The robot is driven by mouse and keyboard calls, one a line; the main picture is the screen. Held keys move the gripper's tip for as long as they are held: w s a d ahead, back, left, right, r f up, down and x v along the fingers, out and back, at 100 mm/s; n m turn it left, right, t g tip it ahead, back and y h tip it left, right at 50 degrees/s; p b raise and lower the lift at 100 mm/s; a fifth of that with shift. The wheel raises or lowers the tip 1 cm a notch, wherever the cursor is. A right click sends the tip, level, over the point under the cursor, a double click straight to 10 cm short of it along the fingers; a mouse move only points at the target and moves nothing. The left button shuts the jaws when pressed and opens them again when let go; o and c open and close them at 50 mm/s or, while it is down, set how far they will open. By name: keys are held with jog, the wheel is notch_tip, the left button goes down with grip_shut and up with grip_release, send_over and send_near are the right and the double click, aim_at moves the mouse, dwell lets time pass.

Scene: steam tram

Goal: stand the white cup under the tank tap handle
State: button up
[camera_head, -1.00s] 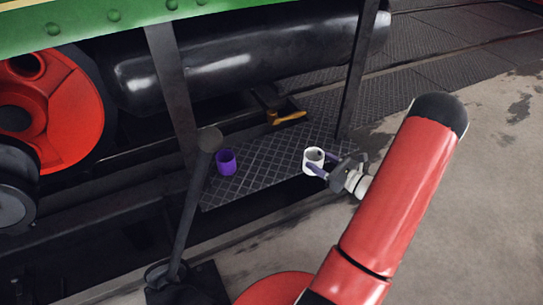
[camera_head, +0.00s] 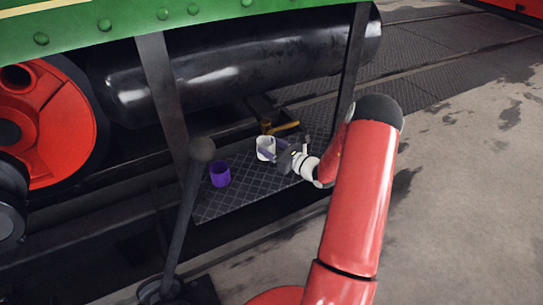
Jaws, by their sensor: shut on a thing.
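The white cup (camera_head: 264,143) is upright above or on the dark step plate, just in front of the tap; I cannot tell whether its base touches the plate. The tank tap handle (camera_head: 284,127) is a yellow-orange lever below the black tank (camera_head: 240,70), just behind and to the right of the cup. The tap's outlet is hard to make out.
A purple cup (camera_head: 220,173) stands on the chequered step plate (camera_head: 233,203), left of my gripper. A dark upright lever with a round knob (camera_head: 202,149) rises in front of the plate's left end. A dark post (camera_head: 353,60) stands behind my arm.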

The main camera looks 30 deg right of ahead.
jog(key=shift+f+b, duration=0.35)
jog(key=shift+f, duration=1.35)
jog(key=shift+f, duration=0.1)
jog(key=shift+f, duration=0.15)
jog(key=o, duration=1.1)
jog(key=shift+c, duration=0.2)
